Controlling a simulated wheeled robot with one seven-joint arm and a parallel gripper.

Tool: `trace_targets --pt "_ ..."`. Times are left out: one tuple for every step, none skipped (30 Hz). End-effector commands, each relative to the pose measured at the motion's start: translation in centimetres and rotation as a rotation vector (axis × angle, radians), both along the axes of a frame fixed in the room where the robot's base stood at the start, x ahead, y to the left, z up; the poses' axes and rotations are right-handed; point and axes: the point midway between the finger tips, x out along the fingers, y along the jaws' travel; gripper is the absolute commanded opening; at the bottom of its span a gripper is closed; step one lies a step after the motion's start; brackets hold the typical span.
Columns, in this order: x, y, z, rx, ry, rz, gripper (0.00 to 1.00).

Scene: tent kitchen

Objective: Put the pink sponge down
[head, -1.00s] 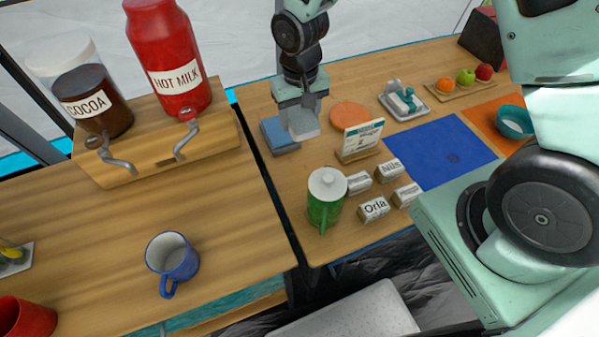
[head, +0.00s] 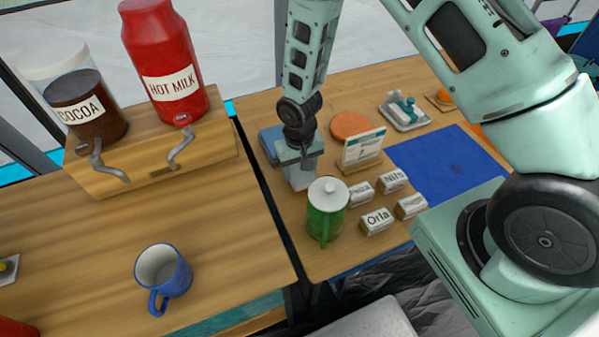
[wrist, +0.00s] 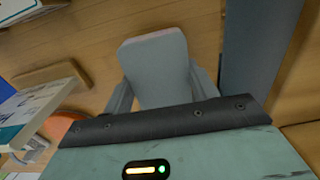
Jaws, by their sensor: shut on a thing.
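My gripper (head: 300,172) is over the left part of the right-hand table, just behind the green lidded pitcher. In the wrist view my gripper (wrist: 162,88) is shut on a flat grey block with rounded corners (wrist: 155,62). In the head view the block (head: 302,182) hangs down from the fingers, low over the wood. I cannot tell whether it touches the table.
The green pitcher (head: 326,212) stands close in front. Name blocks (head: 377,221), a card stand (head: 362,150) and an orange disc (head: 350,125) lie to the right. A blue slab (head: 270,140) is behind. A gap separates the tables. The blue mat (head: 440,165) is bare.

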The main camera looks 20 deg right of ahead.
Motion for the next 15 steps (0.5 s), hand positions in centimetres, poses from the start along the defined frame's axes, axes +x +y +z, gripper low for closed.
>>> trace_targets --pt "-0.1 0.0 -0.8 -0.002 0.003 0.0 0.33" --pt "-0.1 0.0 -1.2 -0.002 0.003 0.001 0.33" --pt "0.0 0.0 -1.6 -0.001 0.002 0.001 0.33" --pt "-0.1 0.0 -1.9 -0.001 0.002 0.002 0.33" --pt "0.0 0.0 -2.0 -0.001 0.002 0.002 0.33" --pt "0.0 0.0 -2.2 -0.001 0.001 0.002 0.33" --pt "0.0 0.0 -2.2 -0.001 0.0 0.002 0.33" --pt "0.0 0.0 -2.2 -0.001 0.0 0.002 0.33" --pt "0.0 0.0 -2.2 -0.001 -0.001 0.002 0.33" --pt "0.0 0.0 -2.2 -0.001 -0.001 0.002 0.33" --pt "0.0 0.0 -2.2 -0.001 -0.001 0.001 0.33" --pt "0.0 0.0 -2.2 -0.001 0.0 0.001 0.33" --pt "0.0 0.0 -2.2 -0.001 0.0 0.001 0.33" --pt "0.0 0.0 -2.3 -0.001 0.0 0.001 0.33" --pt "0.0 0.0 -2.4 -0.001 0.0 0.001 0.33"
